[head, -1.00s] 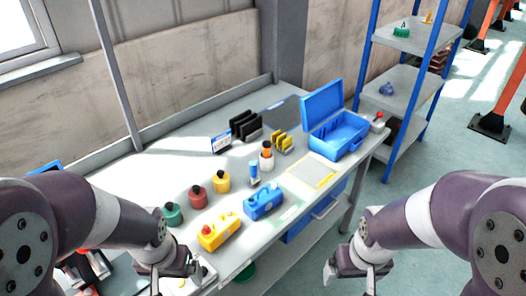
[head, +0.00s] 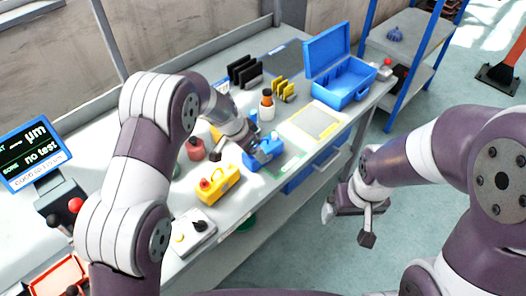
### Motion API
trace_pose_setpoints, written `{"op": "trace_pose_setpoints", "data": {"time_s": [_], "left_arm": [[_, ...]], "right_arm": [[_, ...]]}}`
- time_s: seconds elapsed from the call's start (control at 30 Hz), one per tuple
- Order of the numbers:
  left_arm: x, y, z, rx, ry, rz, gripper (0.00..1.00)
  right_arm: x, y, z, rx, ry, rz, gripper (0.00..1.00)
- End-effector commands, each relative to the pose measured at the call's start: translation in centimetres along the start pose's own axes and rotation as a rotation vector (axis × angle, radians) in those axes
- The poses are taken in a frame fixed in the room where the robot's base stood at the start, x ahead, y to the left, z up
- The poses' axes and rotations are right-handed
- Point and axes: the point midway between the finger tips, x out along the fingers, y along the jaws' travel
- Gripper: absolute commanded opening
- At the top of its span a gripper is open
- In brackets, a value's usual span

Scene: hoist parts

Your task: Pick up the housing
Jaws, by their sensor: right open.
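A blue housing-like block (head: 262,158) lies near the front edge of the workbench. A similar yellow block (head: 222,186) with a red knob lies to its left. My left arm reaches over the bench, and my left gripper (head: 254,150) is at the top of the blue block. Its fingers are small and partly hidden against the block, so I cannot tell whether they grip it. My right gripper (head: 347,226) is open and empty, off the bench over the floor at the right.
An open blue case (head: 338,88) stands at the bench's back right, beside a yellow-edged mat (head: 316,122). A red-capped pot (head: 194,148), yellow racks (head: 284,88) and an orange-and-white bottle (head: 267,104) are near my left gripper. A display (head: 34,152) stands at left.

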Motion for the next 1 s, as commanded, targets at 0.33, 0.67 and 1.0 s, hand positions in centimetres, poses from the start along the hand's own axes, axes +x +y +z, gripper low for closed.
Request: {"op": "trace_pose_setpoints", "data": {"time_s": [0.33,0.67,1.0], "left_arm": [[5.0,-0.1,0.1,0.0,-0.001,0.0,0.89],[5.1,-0.1,0.1,-0.001,-0.001,0.0,0.44],[4.9,-0.1,0.0,-0.001,0.001,-0.001,0.04]], "right_arm": [[-1.1,0.0,-0.1,0.0,0.0,0.0,0.94],[-1.1,0.0,-0.1,0.0,0.0,0.0,0.94],[-1.1,0.0,-0.1,0.0,0.0,0.0,0.94]]}}
